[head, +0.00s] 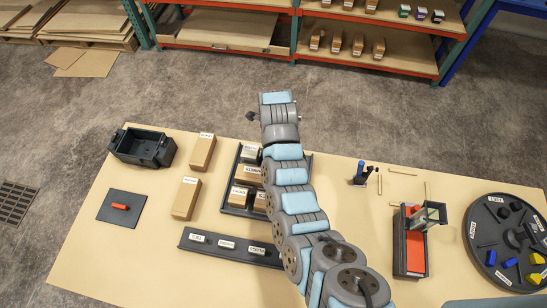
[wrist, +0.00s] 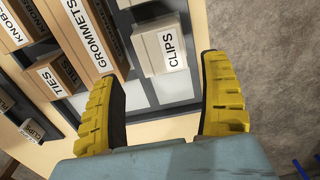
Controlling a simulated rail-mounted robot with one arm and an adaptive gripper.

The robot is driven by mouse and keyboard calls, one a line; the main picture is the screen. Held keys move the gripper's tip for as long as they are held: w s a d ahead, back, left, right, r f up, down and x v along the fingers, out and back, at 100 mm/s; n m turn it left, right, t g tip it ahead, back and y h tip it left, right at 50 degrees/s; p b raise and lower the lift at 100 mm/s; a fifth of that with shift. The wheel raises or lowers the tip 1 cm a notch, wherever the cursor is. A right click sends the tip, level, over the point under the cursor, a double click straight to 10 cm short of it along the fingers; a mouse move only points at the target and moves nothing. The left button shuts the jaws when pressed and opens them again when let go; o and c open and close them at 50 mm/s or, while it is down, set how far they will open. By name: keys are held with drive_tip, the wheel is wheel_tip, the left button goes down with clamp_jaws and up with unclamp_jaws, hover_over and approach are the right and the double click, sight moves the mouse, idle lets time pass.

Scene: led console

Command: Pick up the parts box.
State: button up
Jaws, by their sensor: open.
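Several labelled cartons stand in a dark divided tray (head: 231,209), partly hidden under my arm in the head view. In the wrist view, a pale box labelled CLIPS (wrist: 160,47) is just beyond and roughly between my fingertips. A brown GROMMETS box (wrist: 90,35) and a TIES box (wrist: 55,78) stand to its left. I cannot tell which box is the parts box. My gripper (wrist: 160,78) has yellow padded fingers, spread open and empty, above the tray's near side.
Two loose cartons (head: 202,150) (head: 186,198), an open black bin (head: 141,148) and a dark plate with a red block (head: 120,207) lie left. A labelled strip (head: 228,245) is in front. A red fixture (head: 412,255) and a round tray (head: 480,240) stand right.

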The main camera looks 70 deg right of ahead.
drive_tip(key=shift+f+p, duration=0.35)
drive_tip(key=shift+f, duration=1.85)
drive_tip(key=shift+f, duration=0.1)
drive_tip(key=shift+f+p, duration=0.35)
drive_tip(key=shift+f, duration=2.15)
drive_tip(key=c, duration=1)
